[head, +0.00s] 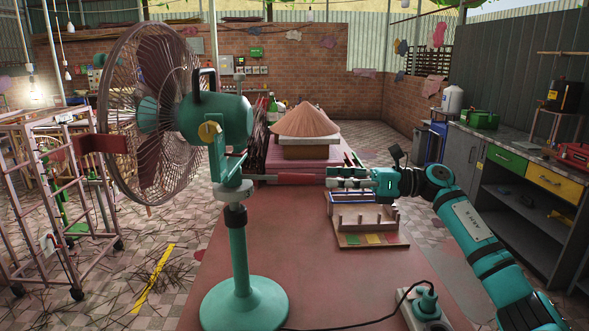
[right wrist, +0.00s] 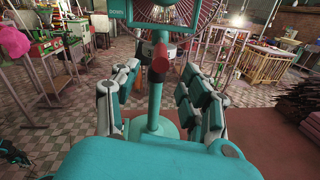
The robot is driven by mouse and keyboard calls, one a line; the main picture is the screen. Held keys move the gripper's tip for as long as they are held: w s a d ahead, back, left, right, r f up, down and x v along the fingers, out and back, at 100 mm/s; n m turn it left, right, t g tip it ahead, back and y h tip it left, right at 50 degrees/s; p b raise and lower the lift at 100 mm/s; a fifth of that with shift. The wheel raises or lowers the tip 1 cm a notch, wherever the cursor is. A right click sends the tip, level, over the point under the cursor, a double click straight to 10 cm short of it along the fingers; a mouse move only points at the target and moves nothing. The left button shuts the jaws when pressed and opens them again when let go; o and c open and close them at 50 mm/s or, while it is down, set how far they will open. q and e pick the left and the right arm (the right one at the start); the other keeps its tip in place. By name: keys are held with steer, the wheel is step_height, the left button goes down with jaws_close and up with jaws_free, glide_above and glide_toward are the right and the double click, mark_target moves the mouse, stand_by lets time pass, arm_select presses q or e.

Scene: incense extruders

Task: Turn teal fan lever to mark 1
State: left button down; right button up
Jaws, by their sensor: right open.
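The teal fan (head: 238,240) stands upright on the red table, its wire cage facing left. A lever with a red grip (head: 290,178) sticks out to the right from the fan's neck, roughly level. In the right wrist view the lever's red end (right wrist: 159,63) points toward the camera. My right gripper (head: 333,178) is open at the lever's free end. In the wrist view its fingers (right wrist: 160,98) stand either side of the fan's pole, with the lever end centred between and beyond them. No mark 1 is legible.
A wooden rack with pegs (head: 367,220) stands on the table below my right arm. A power strip with a plug (head: 424,305) lies at the front right. A cone-shaped brown pile (head: 305,120) is behind. The red tabletop (head: 330,285) is clear right of the fan base.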

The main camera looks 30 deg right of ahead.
mark_target(304, 179)
steer(key=p+x, duration=0.3)
steer(key=x, duration=0.5)
steer(key=shift+r, duration=0.15)
steer(key=shift+w+a, duration=0.25)
steer(key=shift+a, duration=0.1)
steer(key=shift+w+a+f, duration=0.15)
steer(key=shift+w+f, duration=0.05)
steer(key=shift+c, duration=0.4)
arm_select(q)
steer(key=r, duration=0.1)
steer(key=w+r, duration=0.1)
steer(key=r, duration=0.1)
steer(key=d+r, duration=0.1)
steer(key=shift+w+r, duration=0.2)
steer(key=shift+w, duration=0.1)
arm_select(e)
jaws_close()
